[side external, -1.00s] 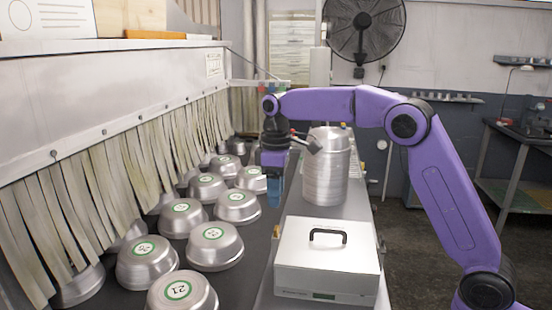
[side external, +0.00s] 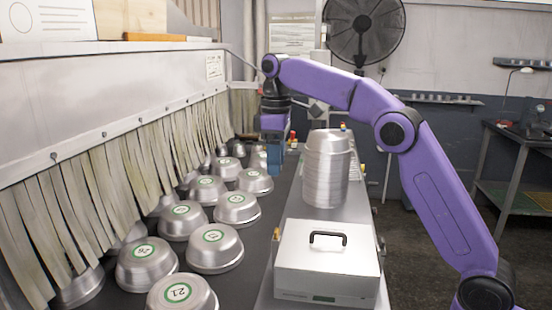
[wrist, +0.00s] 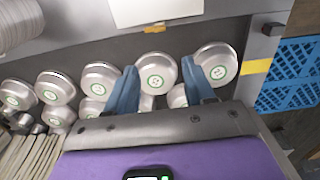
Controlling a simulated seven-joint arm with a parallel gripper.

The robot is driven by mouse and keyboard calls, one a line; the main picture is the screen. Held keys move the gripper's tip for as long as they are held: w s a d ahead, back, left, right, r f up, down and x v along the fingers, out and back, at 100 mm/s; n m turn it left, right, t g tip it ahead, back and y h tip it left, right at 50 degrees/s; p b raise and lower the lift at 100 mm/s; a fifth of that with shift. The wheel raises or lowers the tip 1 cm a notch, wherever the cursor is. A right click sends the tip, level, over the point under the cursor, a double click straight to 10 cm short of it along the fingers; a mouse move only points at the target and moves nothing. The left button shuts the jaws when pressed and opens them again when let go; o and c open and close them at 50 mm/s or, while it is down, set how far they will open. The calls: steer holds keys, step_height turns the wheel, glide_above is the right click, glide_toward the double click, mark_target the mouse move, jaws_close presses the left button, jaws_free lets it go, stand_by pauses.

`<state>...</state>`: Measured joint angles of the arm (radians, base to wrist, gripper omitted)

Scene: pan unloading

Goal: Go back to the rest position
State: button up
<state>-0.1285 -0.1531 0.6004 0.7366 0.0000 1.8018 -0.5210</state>
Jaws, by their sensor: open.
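My gripper (side external: 274,165) hangs pointing down above the belt's right edge, left of the pan stack, on my purple arm. In the wrist view its two blue fingers (wrist: 165,88) are spread apart with nothing held; pans show below and between them. Upturned silver pans with green-ringed number labels, such as the near one (side external: 183,293), sit in rows on the dark belt (side external: 237,290). A tall stack of nested pans (side external: 326,175) stands on the grey side surface, apart from the gripper; part of it shows in the wrist view (wrist: 15,25).
A white box with a black handle (side external: 328,265) sits in front of the stack. A strip curtain (side external: 110,185) hangs along the belt's left. The wrist view shows a blue crate (wrist: 290,75) at right. A fan (side external: 364,28) stands at the back.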

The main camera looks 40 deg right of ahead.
stand_by(0.3)
steer(key=s+a+f+n, duration=0.1)
steer(key=s+f, duration=0.2)
steer(key=s, duration=0.6)
steer(key=s+a+f+n, duration=0.1)
steer(key=s+f, duration=0.2)
steer(key=s, duration=0.7)
steer(key=s+d+f, duration=0.5)
steer(key=s, duration=0.5)
steer(key=s+d+f+n, duration=0.1)
steer(key=s+d+f, duration=0.4)
steer(key=s, duration=0.5)
steer(key=shift+s+d+f, duration=0.2)
steer(key=shift+s+d, duration=0.05)
steer(key=shift+d, duration=0.1)
